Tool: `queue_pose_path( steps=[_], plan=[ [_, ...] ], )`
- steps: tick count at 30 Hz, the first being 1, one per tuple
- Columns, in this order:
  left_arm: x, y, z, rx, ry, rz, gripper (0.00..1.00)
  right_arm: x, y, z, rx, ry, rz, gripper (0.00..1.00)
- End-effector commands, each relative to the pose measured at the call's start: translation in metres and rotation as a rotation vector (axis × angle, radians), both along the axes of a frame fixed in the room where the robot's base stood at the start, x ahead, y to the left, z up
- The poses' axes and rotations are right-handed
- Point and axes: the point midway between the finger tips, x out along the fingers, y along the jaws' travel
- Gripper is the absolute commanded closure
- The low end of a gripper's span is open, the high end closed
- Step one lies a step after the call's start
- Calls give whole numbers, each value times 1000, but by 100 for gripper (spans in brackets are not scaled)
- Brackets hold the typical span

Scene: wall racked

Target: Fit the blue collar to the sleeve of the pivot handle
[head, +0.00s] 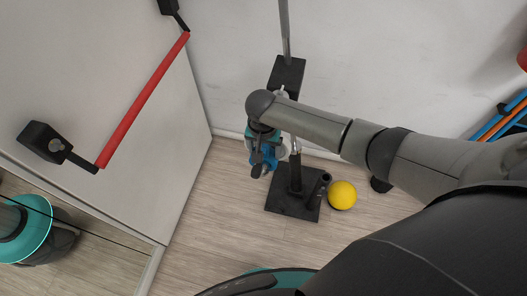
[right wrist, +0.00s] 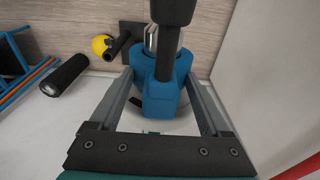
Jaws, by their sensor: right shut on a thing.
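My right gripper (head: 262,165) reaches down from the right, its fingers at a blue piece, the blue collar (head: 272,153). In the right wrist view the collar (right wrist: 165,100) sits between the two fingers of the right gripper (right wrist: 168,82). A dark rod (right wrist: 168,55) runs across the collar's front; I cannot tell whether it passes through it. A pale round part shows behind the collar. A black stand (head: 284,205) with an upright post is just right of the gripper. The pivot handle's sleeve cannot be told apart clearly. My left gripper is not in view.
A yellow ball (head: 342,195) is beside the stand. A red bar (head: 145,98) on black mounts crosses the white panel at left. Blue and orange bars (head: 502,122) are at right.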

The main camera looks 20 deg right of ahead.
Motion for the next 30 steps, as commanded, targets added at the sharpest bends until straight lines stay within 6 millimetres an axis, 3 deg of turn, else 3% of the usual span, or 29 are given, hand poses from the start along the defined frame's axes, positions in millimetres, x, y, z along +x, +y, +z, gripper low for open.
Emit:
queue_pose_path(
  steps=[12,13,17,26,30],
  plan=[
    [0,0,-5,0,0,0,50,11,-7,1,1,-2,-1,92],
    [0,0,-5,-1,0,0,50,11,-7,1,2,-1,0,17],
    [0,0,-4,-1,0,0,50,11,-7,1,1,-1,0,3],
    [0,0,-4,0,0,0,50,10,-7,1,1,1,0,0],
    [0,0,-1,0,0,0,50,9,-6,12,2,-1,0,0]
  ],
)
